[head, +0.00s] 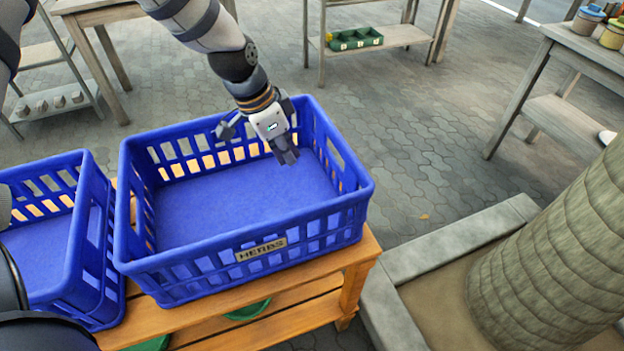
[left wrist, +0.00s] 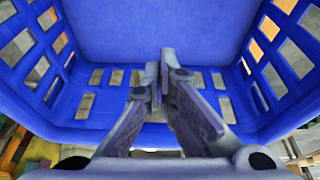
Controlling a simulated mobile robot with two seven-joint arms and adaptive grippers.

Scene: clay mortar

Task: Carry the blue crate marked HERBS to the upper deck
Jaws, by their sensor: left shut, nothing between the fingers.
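The blue crate marked HERBS (head: 262,250) stands upright on the top of an orange wooden stand (head: 362,262), and its label faces me. It is empty, with slotted walls. My left gripper (head: 288,158) is over the far right part of the crate, with its fingers pointing down into it. The left wrist view shows its two fingers (left wrist: 164,62) closed together with nothing between them, in front of the crate's blue floor and slotted walls (left wrist: 285,50). I cannot tell whether the gripper touches the crate. My right gripper is not in view.
A second blue crate (head: 95,262) stands close on the left. The stand has a lower slatted shelf (head: 285,318) with green items below. A thick trunk (head: 545,260) in a stone-edged bed (head: 455,245) is at right. Wooden tables (head: 560,40) stand around; paving between is clear.

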